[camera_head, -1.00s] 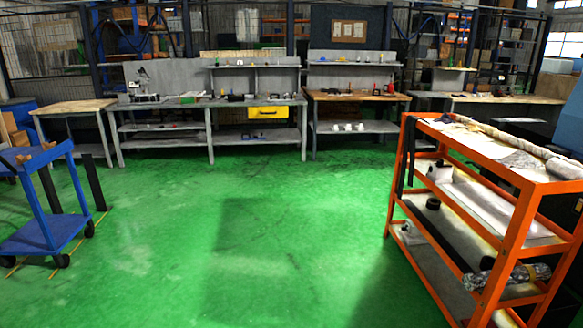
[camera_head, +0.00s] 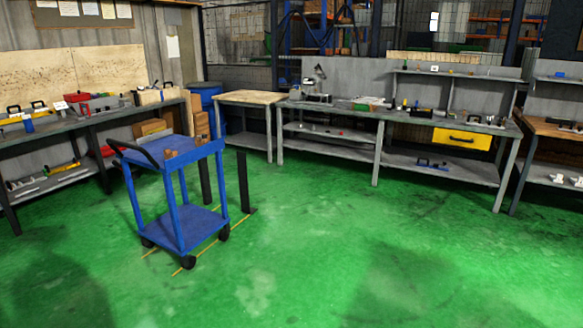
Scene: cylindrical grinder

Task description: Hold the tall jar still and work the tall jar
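No tall jar can be made out for certain in the head view. Small brown items (camera_head: 172,154) sit on the top of the blue cart (camera_head: 152,157); they are too small to identify. Many small objects stand on the far workbenches, also too small to tell apart. Neither of my grippers shows in this view.
The blue cart stands left of centre on the green floor (camera_head: 330,240), with black posts (camera_head: 243,182) beside it. A cluttered bench (camera_head: 75,122) is at the left, a wooden-topped table (camera_head: 250,98) behind, and a long grey workbench (camera_head: 400,119) with a yellow drawer (camera_head: 462,138) at the right. The front floor is clear.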

